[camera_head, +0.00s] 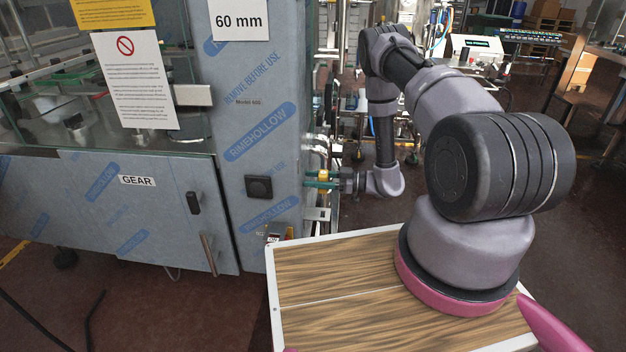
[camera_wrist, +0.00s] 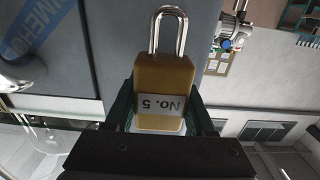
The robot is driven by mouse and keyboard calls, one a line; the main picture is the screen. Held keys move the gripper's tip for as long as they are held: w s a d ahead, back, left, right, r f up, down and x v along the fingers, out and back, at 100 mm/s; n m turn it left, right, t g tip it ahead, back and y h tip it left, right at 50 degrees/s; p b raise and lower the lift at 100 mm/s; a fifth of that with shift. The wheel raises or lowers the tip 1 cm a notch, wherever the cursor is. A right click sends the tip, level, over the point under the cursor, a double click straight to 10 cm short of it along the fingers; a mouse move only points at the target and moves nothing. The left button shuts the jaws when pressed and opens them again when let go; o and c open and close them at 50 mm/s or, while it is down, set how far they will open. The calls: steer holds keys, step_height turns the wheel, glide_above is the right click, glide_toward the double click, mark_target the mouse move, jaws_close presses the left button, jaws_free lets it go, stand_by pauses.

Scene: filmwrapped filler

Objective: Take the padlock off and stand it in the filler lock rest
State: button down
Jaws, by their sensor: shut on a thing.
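My gripper (camera_head: 322,180) has dark green fingers and is beside the right edge of the wrapped filler cabinet. It is shut on a brass-yellow padlock (camera_head: 323,176). In the wrist view the padlock (camera_wrist: 165,78) sits between the fingers of my gripper (camera_wrist: 162,110), with its "No. 5" label upside down. Its silver shackle (camera_wrist: 168,15) points to the top of that picture, and I see nothing threaded through it there. I cannot make out the filler lock rest for certain. A small pale plate (camera_head: 317,214) shows just below my gripper.
The filler cabinet (camera_head: 255,130), in blue-printed film, fills the left. It bears a black square fitting (camera_head: 259,187), a door handle (camera_head: 208,254) and a red-yellow switch (camera_head: 273,237). My wood-topped base is in front. Pipes and frames stand behind my arm.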

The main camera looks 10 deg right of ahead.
mark_target(304, 204)
steer(key=shift+d+f, duration=0.1)
steer(key=shift+f, duration=4.7)
steer(key=shift+f, duration=0.35)
steer(key=shift+c, duration=0.8)
jaws_free()
steer(key=shift+d, duration=0.1)
